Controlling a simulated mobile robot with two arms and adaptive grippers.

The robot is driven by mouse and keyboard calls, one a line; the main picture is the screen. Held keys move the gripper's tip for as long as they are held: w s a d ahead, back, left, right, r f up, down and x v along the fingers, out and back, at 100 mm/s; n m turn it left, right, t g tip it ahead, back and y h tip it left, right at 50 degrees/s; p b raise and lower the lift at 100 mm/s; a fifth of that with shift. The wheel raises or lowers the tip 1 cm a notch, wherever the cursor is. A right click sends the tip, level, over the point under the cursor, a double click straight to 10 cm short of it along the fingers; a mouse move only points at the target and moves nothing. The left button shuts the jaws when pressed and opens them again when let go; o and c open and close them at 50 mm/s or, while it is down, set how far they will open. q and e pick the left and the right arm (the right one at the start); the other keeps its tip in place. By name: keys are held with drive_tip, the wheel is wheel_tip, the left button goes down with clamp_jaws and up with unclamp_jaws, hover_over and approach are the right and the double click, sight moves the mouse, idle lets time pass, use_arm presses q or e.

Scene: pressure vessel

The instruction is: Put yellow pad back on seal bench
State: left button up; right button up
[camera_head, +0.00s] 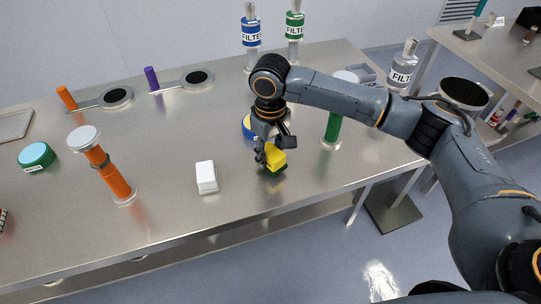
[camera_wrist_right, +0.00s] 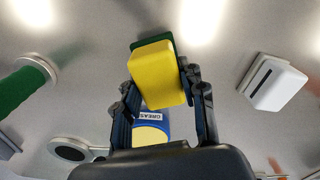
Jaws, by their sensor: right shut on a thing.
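The yellow pad (camera_head: 275,156) has a dark green layer underneath and is held by my right gripper (camera_head: 266,150) over the steel bench (camera_head: 226,222). In the right wrist view the yellow pad (camera_wrist_right: 158,75) sits between the two fingers of the right gripper (camera_wrist_right: 160,90), with its green edge showing at the far side. In the head view the pad is at or just above the bench top; I cannot tell whether it touches. My left gripper is not in view.
A white block (camera_head: 206,177) lies left of the pad. A blue and yellow grease tin (camera_wrist_right: 150,128) is close behind the gripper. A green cylinder (camera_head: 333,127) stands to the right, an orange one (camera_head: 112,175) to the left. The bench front is clear.

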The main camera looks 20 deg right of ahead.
sight(271, 151)
drive_tip(key=shift+f, duration=0.9)
drive_tip(key=shift+f, duration=0.1)
drive_tip(key=o, duration=1.2)
drive_tip(key=shift+r, duration=0.45)
wheel_tip(271, 151, up, 11)
drive_tip(key=shift+r+b, duration=0.2)
drive_tip(key=shift+b, duration=0.4)
